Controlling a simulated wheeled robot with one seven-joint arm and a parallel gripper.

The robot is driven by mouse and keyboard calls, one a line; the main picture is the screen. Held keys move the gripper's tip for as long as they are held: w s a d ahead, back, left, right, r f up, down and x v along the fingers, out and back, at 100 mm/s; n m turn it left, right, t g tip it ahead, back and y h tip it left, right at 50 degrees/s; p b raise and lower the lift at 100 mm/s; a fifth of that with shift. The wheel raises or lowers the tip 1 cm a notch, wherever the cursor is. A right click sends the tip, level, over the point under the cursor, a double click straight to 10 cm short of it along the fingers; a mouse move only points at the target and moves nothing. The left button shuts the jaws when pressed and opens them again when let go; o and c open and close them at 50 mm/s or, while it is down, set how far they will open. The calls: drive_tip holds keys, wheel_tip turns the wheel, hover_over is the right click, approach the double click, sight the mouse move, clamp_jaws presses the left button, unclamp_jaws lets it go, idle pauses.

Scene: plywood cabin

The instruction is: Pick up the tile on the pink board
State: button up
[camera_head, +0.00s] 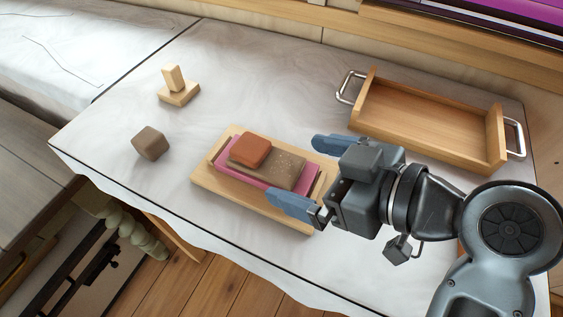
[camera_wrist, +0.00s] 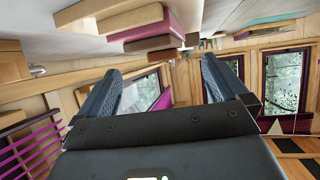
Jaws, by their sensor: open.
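A pink board (camera_head: 226,170) lies on a pale wooden base (camera_head: 208,180) in the middle of the table. A flat speckled brown tile (camera_head: 285,172) rests on the pink board. A smaller orange-red block (camera_head: 250,150) sits on the tile's left part. The wrist view shows the stack upside down at the top, with the pink board (camera_wrist: 182,16) nearest the base and the red block (camera_wrist: 152,45) farthest from it. My gripper (camera_head: 312,175) is open and empty, its blue fingers pointing left toward the stack's right end. The fingers also show in the wrist view (camera_wrist: 160,88).
A wooden tray (camera_head: 425,115) with metal handles stands at the back right. A brown cube (camera_head: 150,143) and a small pale wooden stand (camera_head: 178,88) are at the left. The white-covered table (camera_head: 250,75) is clear behind the stack.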

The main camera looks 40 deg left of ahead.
sight(270, 161)
drive_tip(key=shift+p+x, duration=0.45)
drive_tip(key=shift+x, duration=2.95)
drive_tip(key=shift+f, duration=0.15)
drive_tip(key=shift+c, duration=0.4)
drive_tip(key=c, duration=1)
drive_tip(key=shift+c, duration=0.5)
